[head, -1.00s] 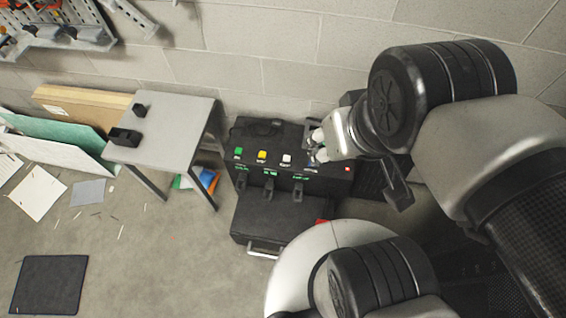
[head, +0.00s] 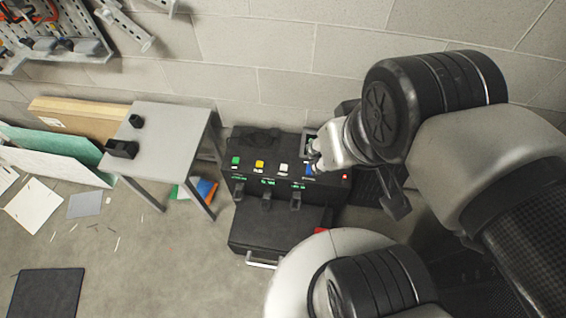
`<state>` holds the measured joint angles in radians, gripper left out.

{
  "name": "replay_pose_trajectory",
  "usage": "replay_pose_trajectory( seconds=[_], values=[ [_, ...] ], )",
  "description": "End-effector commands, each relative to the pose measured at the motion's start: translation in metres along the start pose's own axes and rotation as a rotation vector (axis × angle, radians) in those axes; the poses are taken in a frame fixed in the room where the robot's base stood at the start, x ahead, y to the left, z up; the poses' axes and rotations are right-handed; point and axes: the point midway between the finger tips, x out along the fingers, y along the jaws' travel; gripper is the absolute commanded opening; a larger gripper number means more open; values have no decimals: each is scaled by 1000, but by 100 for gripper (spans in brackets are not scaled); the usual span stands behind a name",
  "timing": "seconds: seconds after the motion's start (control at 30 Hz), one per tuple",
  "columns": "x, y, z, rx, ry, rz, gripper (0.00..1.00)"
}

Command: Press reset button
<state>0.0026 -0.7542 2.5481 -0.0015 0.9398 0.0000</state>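A black control box (head: 240,190) stands on the floor against the wall. Its sloped top carries a row of green (head: 236,160), yellow (head: 260,164), white (head: 284,168) and blue (head: 308,170) buttons, with a small red light (head: 345,176) at the right end. Labels by the buttons are too small to read, so I cannot tell which one is reset. My gripper (head: 314,157) is at the right part of the box, just above the blue button and partly covering it. Whether it touches the button, and whether its fingers are apart, cannot be made out.
A grey table (head: 170,135) with small black blocks stands left of the box. Boards (head: 75,120) lean on the wall, and papers (head: 35,205) and a dark mat (head: 47,292) lie on the floor. A black case with a handle (head: 262,263) sits in front of the box.

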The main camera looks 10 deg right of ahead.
Motion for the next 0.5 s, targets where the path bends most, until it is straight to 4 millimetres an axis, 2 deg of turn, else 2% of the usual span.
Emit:
replay_pose_trajectory(
  seconds=[0.07,0.43,0.5],
  values=[
    [0,0,0,0,0,0,25],
    [0,0,0,0,0,0,0],
    [0,0,0,0,0,0,0]
  ],
)
